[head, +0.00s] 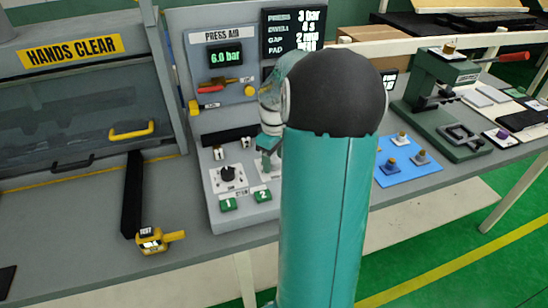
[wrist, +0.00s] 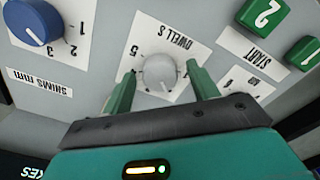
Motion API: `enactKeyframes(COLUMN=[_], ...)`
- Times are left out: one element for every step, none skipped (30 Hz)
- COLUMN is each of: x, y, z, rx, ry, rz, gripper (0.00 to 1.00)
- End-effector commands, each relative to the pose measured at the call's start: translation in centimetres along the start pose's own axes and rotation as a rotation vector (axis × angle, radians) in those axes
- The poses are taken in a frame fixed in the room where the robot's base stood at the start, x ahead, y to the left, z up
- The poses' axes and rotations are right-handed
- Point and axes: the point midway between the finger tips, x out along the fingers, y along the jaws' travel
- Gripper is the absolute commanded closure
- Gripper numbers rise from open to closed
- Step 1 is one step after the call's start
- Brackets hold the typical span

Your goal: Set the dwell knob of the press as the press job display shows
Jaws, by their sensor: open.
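The press job display (head: 293,32) at the top of the head view reads 3 bar, dwell 4 s and a gap that looks like 2 mm; its pad line is partly covered by my arm. The dwell knob (wrist: 160,73) is pale grey, on a white plate lettered DWELL S, upside down in the wrist view. A 5 shows on its scale; its pointer setting cannot be made out. My gripper (wrist: 163,88) is open, with one green finger on each side of the knob and visible gaps between. In the head view my gripper (head: 267,161) is over the panel, hiding the knob.
In the wrist view, a blue shims knob (wrist: 33,22) is at left and the green buttons 2 (wrist: 262,13) and 1 (wrist: 303,52) at right. A blue mat (head: 408,163) with small parts is at right.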

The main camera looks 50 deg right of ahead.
Motion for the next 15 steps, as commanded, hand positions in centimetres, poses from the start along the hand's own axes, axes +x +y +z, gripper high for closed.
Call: enactKeyframes(x=[0.1, 0.11, 0.11, 0.1, 0.09, 0.08, 0.08, 0.07, 0.07, 0.06, 0.06, 0.06, 0.05, 0.05, 0.05], y=[0.0, 0.0, 0.0, 0.01, 0.01, 0.01, 0.01, 0.01, 0.01, 0.01, 0.01, 0.01, 0.01, 0.01, 0.01], z=[0.0, 0.0, 0.0, 0.0, 0.0, 0.0, 0.01, 0.01, 0.01, 0.01, 0.01, 0.01, 0.01, 0.01, 0.01], rx=[0.0, 0.0, 0.0, 0.0, 0.0, 0.0, 0.0, 0.0, 0.0, 0.0, 0.0, 0.0, 0.0, 0.0, 0.0], ry=[0.0, 0.0, 0.0, 0.0, 0.0, 0.0, 0.0, 0.0, 0.0, 0.0, 0.0, 0.0, 0.0, 0.0, 0.0], rz=[0.0, 0.0, 0.0, 0.0, 0.0, 0.0, 0.0, 0.0, 0.001, 0.0, 0.0, 0.0, 0.0, 0.0, 0.0], gripper=[0.41, 0.41, 0.41, 0.41, 0.41, 0.41, 0.41, 0.47, 0.54, 0.6, 0.66, 0.74, 0.8, 0.85, 0.85])
